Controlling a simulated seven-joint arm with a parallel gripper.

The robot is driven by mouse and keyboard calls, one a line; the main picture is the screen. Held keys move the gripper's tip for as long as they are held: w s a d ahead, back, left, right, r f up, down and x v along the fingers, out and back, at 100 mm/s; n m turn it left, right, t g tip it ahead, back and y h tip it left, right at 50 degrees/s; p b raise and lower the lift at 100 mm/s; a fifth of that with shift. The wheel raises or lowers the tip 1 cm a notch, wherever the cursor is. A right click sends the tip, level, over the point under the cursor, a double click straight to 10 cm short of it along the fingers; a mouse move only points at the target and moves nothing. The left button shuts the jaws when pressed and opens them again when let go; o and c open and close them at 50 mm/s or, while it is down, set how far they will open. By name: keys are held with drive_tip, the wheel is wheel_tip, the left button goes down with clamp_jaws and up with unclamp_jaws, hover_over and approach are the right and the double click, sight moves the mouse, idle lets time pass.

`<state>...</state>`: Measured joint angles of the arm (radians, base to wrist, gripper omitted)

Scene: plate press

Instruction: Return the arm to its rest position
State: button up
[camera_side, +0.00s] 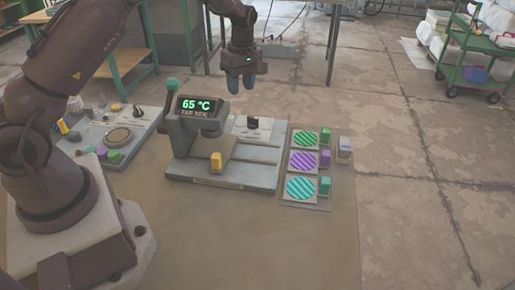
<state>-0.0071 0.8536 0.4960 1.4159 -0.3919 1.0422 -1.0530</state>
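My gripper (248,82) hangs in the air above and behind the plate press (198,135), fingers pointing down and touching nothing that I can see. Its bluish fingertips are small, and I cannot tell whether they are apart or shut. My arm reaches over from the left. The press has a green-knobbed lever (172,86), a display reading 65 °C (200,105) and a grey base (225,170).
Right of the press, a panel holds green (305,138), purple (303,160) and teal (300,188) striped plates beside small coloured blocks. A control board (110,135) lies left. A green cart (480,60) stands at far right. The air around my gripper looks clear.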

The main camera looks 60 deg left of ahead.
drive_tip(key=s+d+r+m+t, duration=0.2)
drive_tip(key=s+d+r+m, duration=0.3)
drive_tip(key=s, duration=0.3)
drive_tip(key=s+d+r+m+t, duration=0.2)
drive_tip(key=s+d+r+m, duration=0.3)
drive_tip(key=s+r+m, duration=0.2)
drive_tip(key=s+d+r+m+t, duration=0.2)
drive_tip(key=s+d+r+m, duration=0.3)
drive_tip(key=s, duration=0.5)
wheel_tip(320, 180, up, 3)
drive_tip(key=shift+s+d+f+m, duration=0.1)
drive_tip(key=shift+s+d+m, duration=0.2)
drive_tip(key=shift+m, duration=0.5)
